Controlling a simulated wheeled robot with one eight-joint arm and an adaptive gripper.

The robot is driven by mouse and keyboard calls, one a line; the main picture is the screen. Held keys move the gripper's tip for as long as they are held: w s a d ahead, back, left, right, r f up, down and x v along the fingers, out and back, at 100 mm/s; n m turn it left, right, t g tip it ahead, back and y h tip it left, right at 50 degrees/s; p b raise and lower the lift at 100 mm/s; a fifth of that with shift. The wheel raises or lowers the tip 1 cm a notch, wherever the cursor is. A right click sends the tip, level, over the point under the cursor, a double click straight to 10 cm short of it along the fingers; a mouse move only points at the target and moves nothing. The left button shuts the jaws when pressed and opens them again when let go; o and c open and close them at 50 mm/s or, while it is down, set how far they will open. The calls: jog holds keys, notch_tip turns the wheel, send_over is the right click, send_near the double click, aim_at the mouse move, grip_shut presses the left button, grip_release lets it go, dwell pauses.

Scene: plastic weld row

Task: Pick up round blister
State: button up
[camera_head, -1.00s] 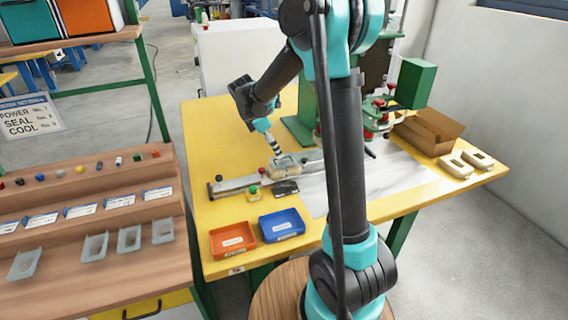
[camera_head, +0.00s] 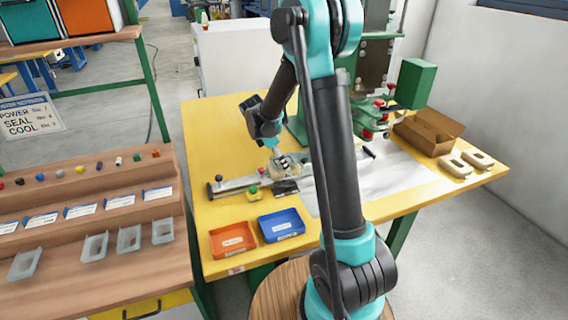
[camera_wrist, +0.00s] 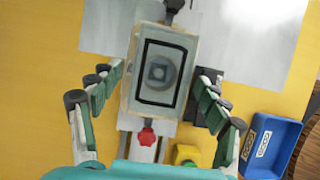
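A pale block (camera_wrist: 127,80) carries a clear plate with a black rectangular outline and a round form in its middle, which looks like the round blister (camera_wrist: 160,72). In the wrist view it lies between the spread fingers of my gripper (camera_wrist: 161,80). The fingers are open, one on each side, with a gap to the block on the left; on the right the gap is small. In the head view my gripper (camera_head: 278,147) is over the block on the grey slide rail (camera_head: 235,186) and partly hides it. Whether the fingers touch the block cannot be told.
A red knob (camera_wrist: 146,137) and a yellow button box (camera_wrist: 186,155) stand close to the block. Orange (camera_head: 232,240) and blue (camera_head: 281,225) trays lie at the table's front. The green press (camera_head: 415,85) stands behind. Clear trays (camera_head: 95,246) lie on the left shelf.

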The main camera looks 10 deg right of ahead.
jog(key=c, duration=0.7)
notch_tip(320, 180, up, 25)
dwell(1.2)
